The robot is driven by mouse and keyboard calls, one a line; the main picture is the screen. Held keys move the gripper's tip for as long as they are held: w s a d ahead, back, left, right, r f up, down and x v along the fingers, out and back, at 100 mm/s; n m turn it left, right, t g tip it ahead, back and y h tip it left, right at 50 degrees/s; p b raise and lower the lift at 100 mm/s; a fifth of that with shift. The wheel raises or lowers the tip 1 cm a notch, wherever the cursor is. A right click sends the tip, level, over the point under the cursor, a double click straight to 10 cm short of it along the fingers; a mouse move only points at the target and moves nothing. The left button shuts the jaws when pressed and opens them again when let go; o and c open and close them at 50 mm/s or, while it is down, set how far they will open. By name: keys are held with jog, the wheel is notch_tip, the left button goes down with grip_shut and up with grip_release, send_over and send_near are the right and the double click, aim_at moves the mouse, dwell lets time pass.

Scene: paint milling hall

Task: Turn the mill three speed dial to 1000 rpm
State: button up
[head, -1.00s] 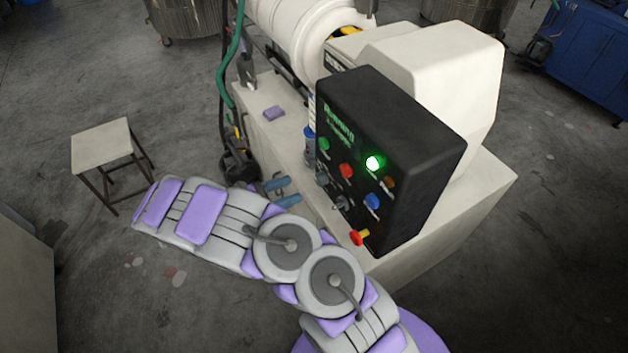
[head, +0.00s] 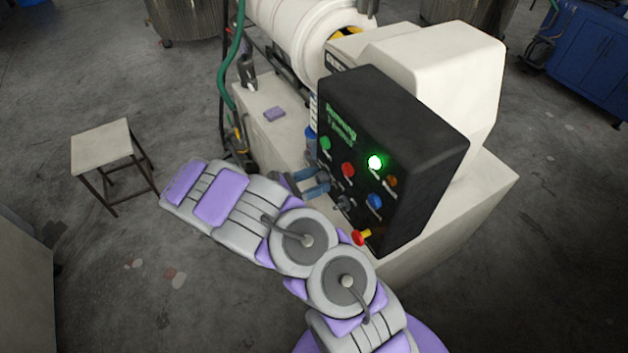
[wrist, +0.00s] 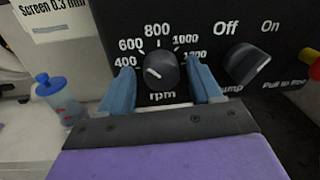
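The rpm dial (wrist: 161,71) is a dark round knob on the black control panel (head: 385,130), with marks from 400 to 1200 around its top. A white line on the knob lies at its left, slightly low, towards the 400 side; the exact reading is unclear. My gripper (wrist: 160,75) has its two blue fingers on either side of the dial. Gaps show between both fingers and the knob, so it is open around it. In the head view my gripper (head: 312,182) is at the panel's lower left, and the dial is small and partly hidden there.
Right of the dial is an Off/On pump knob (wrist: 246,63). The panel has red (head: 348,170), blue (head: 374,201) and lit green (head: 375,162) buttons, and a red-and-yellow knob (head: 360,237). A blue-capped bottle (wrist: 60,98) stands left of the panel. A stool (head: 103,146) stands farther left.

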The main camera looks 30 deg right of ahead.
jog(key=shift+a+r, duration=0.1)
jog(key=shift+a, duration=0.6)
jog(key=c, duration=0.4)
jog(key=shift+d, duration=0.25)
jog(key=c, duration=0.6)
jog(key=shift+o, duration=0.2)
jog(key=shift+m+b, duration=0.35)
jog(key=shift+m, duration=0.05)
jog(key=m+b, duration=0.2)
jog(key=shift+s+d+m, duration=0.1)
jog(key=shift+d+m, duration=0.05)
jog(key=shift+m, duration=0.15)
jog(key=m+b, duration=0.5)
jog(key=shift+y, duration=0.3)
jog(key=m+b, duration=0.2)
jog(key=m+t+b, duration=0.1)
jog(key=m+b, duration=0.2)
jog(key=shift+s+f+b, duration=0.15)
jog(key=shift+f+b, duration=0.05)
jog(key=shift+b, duration=0.1)
jog(key=shift+m+b, duration=1.15)
jog(key=shift+m, duration=0.65)
jog(key=shift+s, duration=0.1)
